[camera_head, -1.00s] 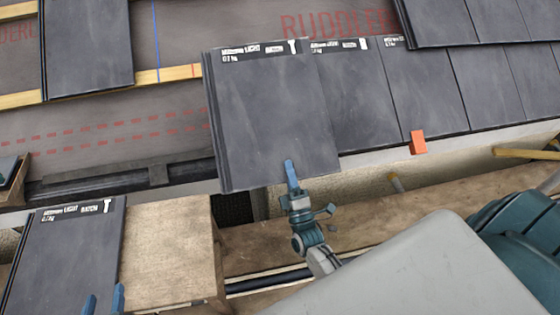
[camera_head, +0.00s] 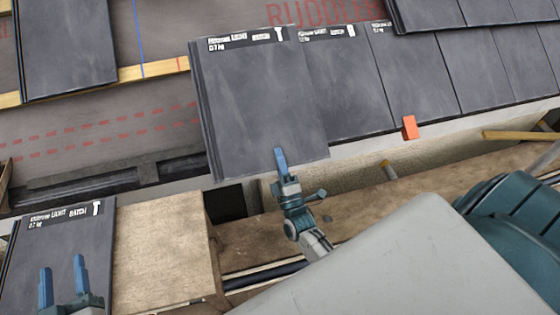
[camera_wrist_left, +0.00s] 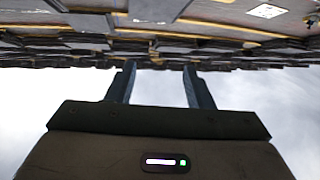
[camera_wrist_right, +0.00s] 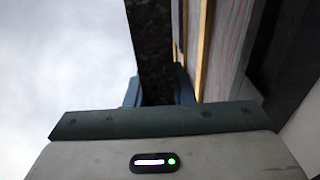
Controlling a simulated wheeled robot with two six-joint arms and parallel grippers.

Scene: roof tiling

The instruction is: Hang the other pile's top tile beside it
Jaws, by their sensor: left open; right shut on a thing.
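A dark grey tile (camera_head: 255,115) with a white label strip along its top lies at the left end of the lower tile row (camera_head: 350,90), its right edge against or over the neighbouring tile; I cannot tell which. My right gripper (camera_head: 279,155) is shut on this tile's lower edge. In the right wrist view the tile (camera_wrist_right: 152,50) shows as a dark slab between the fingers. A pile of tiles (camera_head: 38,237) with the same label stands at the lower left. My left gripper (camera_head: 62,268) is open in front of the pile's top tile; its fingers are empty in the left wrist view (camera_wrist_left: 160,72).
A wooden block or board (camera_head: 160,250) stands right of the pile. Bare membrane and a wooden batten (camera_head: 150,70) lie left of the held tile. Another tile (camera_head: 65,45) lies higher up at the left. An orange block (camera_head: 409,127) sits at the row's lower edge.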

